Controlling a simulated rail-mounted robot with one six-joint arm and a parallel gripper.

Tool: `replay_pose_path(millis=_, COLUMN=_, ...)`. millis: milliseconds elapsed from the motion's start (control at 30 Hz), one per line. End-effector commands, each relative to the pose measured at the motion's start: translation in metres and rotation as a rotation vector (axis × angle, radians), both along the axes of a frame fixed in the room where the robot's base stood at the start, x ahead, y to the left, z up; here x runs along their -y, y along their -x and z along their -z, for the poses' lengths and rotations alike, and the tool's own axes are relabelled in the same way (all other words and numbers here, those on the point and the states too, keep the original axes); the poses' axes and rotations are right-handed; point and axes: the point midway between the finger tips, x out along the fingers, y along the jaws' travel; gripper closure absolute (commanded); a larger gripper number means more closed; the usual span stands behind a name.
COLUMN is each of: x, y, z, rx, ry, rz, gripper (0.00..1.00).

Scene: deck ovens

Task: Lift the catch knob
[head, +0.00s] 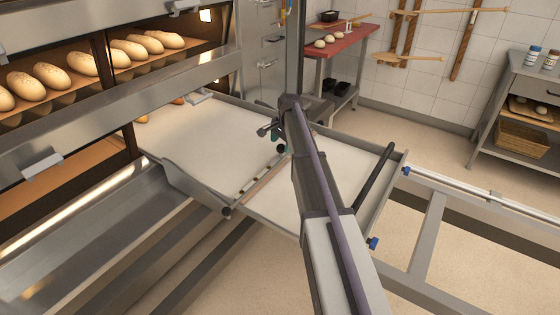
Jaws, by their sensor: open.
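A flat loader with a pale cloth belt (215,135) and a metal frame reaches from the oven mouth to the right. My arm crosses the middle of the head view and ends above this loader. My gripper (268,131) is at the arm's far end, small in the picture and partly covered by my own wrist; it is open. A small round dark knob (281,149) with a teal part above it shows just below the gripper, by the loader's crossbar. I cannot tell whether this is the catch knob or whether the gripper touches it.
Deck ovens with loaves (145,44) stand at the left. The loader has a black handle (375,165) and blue end caps (406,171) at its right end. Behind are a red-topped table (345,41) and a grey side bench (520,90). Floor between them is clear.

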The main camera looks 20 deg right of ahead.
Motion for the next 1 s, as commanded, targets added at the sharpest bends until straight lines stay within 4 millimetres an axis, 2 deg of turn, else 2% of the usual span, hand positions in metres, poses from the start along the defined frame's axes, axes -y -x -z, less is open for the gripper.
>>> replay_pose_path(millis=33, x=-0.001, y=-0.003, z=0.026, rx=0.000, ry=0.000, rz=0.000, gripper=0.33)
replay_pose_path(millis=167, x=-0.002, y=-0.007, z=0.047, rx=0.000, ry=0.000, rz=-0.001, gripper=0.33)
replay_pose_path(millis=267, x=-0.003, y=-0.009, z=0.052, rx=0.000, ry=0.000, rz=-0.001, gripper=0.33)
replay_pose_path(millis=500, x=-0.003, y=-0.009, z=0.048, rx=0.000, ry=0.000, rz=-0.001, gripper=0.33)
replay_pose_path(millis=1000, x=-0.003, y=-0.009, z=0.049, rx=0.000, ry=0.000, rz=-0.001, gripper=0.81)
